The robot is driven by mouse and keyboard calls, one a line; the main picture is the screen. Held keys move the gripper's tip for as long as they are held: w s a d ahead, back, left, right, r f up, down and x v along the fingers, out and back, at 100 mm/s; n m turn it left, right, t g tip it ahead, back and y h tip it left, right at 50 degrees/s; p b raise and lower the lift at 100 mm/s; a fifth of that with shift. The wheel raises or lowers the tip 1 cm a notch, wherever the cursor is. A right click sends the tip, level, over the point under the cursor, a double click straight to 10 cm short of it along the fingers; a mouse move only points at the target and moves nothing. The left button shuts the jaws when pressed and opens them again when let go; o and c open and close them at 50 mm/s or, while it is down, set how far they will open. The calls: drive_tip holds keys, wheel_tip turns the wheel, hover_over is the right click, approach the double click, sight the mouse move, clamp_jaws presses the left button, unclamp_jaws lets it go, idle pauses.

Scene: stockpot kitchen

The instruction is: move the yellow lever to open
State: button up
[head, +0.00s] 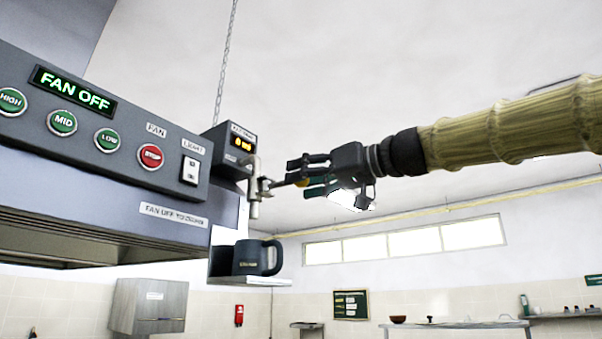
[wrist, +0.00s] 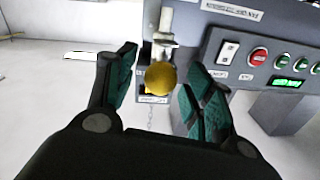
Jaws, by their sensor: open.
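The yellow lever has a round yellow knob (wrist: 160,77) on a thin rod that joins a pale metal fitting (head: 254,186) beside the hood's panel. In the head view the knob (head: 302,182) shows partly between my fingers, and the rod points right toward my gripper. My gripper (head: 299,176) is open, reaching in from the right with its fingers on either side of the knob. In the wrist view the knob is between the two green-padded fingers of my gripper (wrist: 161,82), with a gap at each side. Contact is not visible.
The hood panel (head: 125,150) with fan buttons and a light switch (head: 190,170) is left of the lever. A small box with an amber display (head: 243,146) sits behind the fitting. A dark mug (head: 252,258) stands on a shelf (head: 250,281) below. Space to the right is open.

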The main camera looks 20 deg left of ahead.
drive_tip(key=shift+w+a, duration=0.15)
drive_tip(key=shift+a, duration=0.4)
clamp_jaws()
